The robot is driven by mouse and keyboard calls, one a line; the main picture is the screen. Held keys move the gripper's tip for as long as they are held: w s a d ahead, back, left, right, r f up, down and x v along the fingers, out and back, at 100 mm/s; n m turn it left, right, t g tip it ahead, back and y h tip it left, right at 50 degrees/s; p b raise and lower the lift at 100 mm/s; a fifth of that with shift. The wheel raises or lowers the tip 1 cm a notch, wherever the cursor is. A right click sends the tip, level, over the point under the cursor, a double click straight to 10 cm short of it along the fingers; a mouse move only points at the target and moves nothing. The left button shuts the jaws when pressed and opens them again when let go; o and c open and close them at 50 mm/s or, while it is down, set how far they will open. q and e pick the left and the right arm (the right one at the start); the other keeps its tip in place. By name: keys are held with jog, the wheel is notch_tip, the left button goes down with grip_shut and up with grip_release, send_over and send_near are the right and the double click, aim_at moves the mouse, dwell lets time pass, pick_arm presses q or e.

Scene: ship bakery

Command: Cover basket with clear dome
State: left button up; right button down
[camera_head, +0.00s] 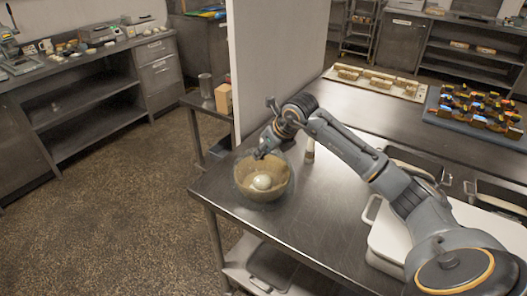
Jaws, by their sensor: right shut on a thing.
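A tan woven basket (279,189) stands at the near left corner of the steel table, with a pale, egg-like round thing (262,182) inside. The clear dome (243,168) shows only as a faint outline around and over the basket. Whether its rim rests on the table is too faint to tell. My right gripper (261,154) reaches in from the right and is shut at the top of the dome, above the basket's far rim. Its fingertips are small and dark here. My left gripper is not in view.
The steel table (310,225) is clear just right of the basket. A small pale bottle (310,150) stands behind it, near a partition wall (275,65). A white lidded container (390,240) lies under my arm. Trays of pastries (375,82) are at the back.

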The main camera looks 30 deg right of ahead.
dwell(0.4)
jog(key=c, duration=1)
grip_release()
jog(key=o, duration=0.5)
jog(key=shift+r+p, duration=2.1)
jog(key=shift+r, duration=1.4)
jog(key=shift+a+f, duration=0.1)
